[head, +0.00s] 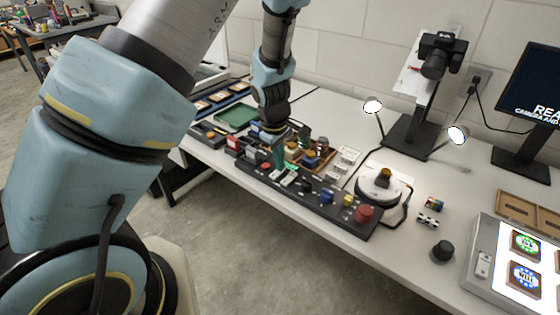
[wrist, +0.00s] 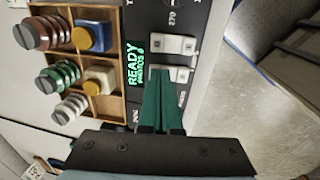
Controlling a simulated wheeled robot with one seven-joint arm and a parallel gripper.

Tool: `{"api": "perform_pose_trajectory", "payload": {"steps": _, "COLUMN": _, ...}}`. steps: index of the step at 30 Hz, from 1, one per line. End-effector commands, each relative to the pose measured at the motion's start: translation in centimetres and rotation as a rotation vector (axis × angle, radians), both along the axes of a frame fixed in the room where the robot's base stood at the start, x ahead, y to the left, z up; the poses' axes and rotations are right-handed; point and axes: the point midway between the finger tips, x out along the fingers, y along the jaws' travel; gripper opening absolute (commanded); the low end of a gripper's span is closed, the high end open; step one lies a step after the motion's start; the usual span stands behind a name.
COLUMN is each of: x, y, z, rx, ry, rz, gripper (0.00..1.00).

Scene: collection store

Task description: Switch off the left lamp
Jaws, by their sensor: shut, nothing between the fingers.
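The left lamp (head: 373,105) and the right lamp (head: 458,135) stand either side of the camera stand, and both heads look bright white. The dark control panel (head: 325,207) lies along the table's front edge. In the wrist view it carries two white rocker switches, one (wrist: 175,45) farther from my fingers and one (wrist: 181,75) right at my fingertips. My gripper (head: 279,166) points down over the panel, with its green fingers (wrist: 164,78) together and empty. The fingertips overlap part of the nearer switch; I cannot tell whether they touch it.
A green lit display (wrist: 134,62) reading READY sits beside the switches. A wooden tray (wrist: 106,107) of spools and blocks adjoins the panel. Blue, yellow and red knobs stand farther right on the panel, near a round white turntable (head: 381,193). The floor is clear in front.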

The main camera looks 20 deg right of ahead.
Motion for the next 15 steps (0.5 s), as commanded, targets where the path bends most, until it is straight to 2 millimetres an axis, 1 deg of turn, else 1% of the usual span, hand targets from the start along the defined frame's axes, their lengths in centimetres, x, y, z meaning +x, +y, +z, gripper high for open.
{"api": "perform_pose_trajectory", "payload": {"steps": 9, "x": 0.03, "y": -0.03, "z": -0.10, "rx": 0.000, "ry": 0.000, "rz": 0.000, "gripper": 0.00}}
{"api": "perform_pose_trajectory", "payload": {"steps": 12, "x": 0.23, "y": -0.30, "z": -0.85, "rx": 0.000, "ry": 0.000, "rz": 0.000, "gripper": 0.00}}
{"api": "perform_pose_trajectory", "payload": {"steps": 15, "x": 0.19, "y": -0.29, "z": -0.66, "rx": 0.001, "ry": -0.001, "rz": -0.001, "gripper": 0.00}}
